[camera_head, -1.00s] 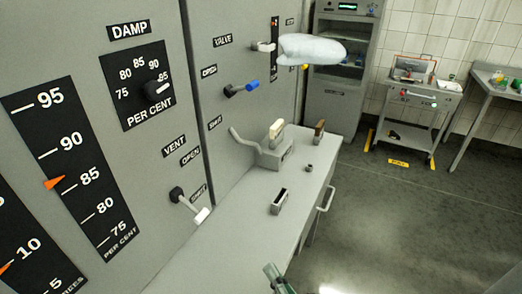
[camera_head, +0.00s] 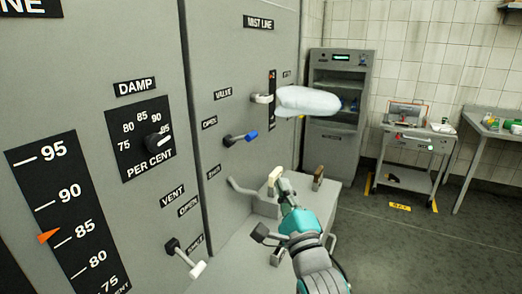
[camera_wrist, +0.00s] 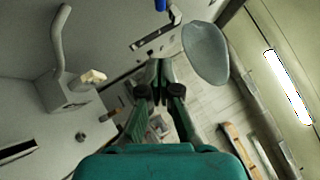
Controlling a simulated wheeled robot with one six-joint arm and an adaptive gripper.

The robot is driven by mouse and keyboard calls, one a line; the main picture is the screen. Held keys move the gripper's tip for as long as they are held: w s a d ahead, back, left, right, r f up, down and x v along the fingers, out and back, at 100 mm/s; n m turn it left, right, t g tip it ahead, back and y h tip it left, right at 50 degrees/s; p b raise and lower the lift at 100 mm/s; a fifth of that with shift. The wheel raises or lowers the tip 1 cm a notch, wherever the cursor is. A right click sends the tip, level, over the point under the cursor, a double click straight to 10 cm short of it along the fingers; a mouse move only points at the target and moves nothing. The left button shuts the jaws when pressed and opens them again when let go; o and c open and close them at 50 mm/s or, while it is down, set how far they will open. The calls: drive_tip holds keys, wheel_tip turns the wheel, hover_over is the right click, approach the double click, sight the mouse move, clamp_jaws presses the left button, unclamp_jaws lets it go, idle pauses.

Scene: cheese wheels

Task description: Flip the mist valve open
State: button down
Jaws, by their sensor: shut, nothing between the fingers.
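The mist valve (camera_head: 240,138) is a dark lever with a blue tip on the grey panel. It lies roughly level, pointing right, under the VALVE label (camera_head: 223,94) and beside the OPEN label (camera_head: 209,123). The SHUT label (camera_head: 214,171) is lower down. My gripper (camera_head: 282,188) is in front of the panel, below and right of the blue tip and apart from it. In the wrist view its fingers (camera_wrist: 160,66) are closed together and empty. The blue tip (camera_wrist: 160,5) shows at the top edge of that view, beyond the fingertips.
A pale rounded shape (camera_head: 308,101) juts out from the panel above the valve. A vent lever with a white tip (camera_head: 197,269) is at lower left. A grey box with a bent handle and cream knob (camera_head: 273,177) stands on the ledge behind my gripper. Open floor lies right.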

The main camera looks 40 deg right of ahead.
sight(243, 137)
drive_tip(key=a+r+x, duration=0.1)
drive_tip(key=a+x, duration=0.1)
drive_tip(key=x, duration=1.1)
drive_tip(key=shift+w+a, duration=0.2)
drive_tip(key=shift+w, duration=0.15)
drive_tip(key=shift+r, duration=0.1)
wheel_tip(243, 137, up, 2)
drive_tip(key=shift+w+a, duration=0.1)
drive_tip(key=shift+w, duration=0.05)
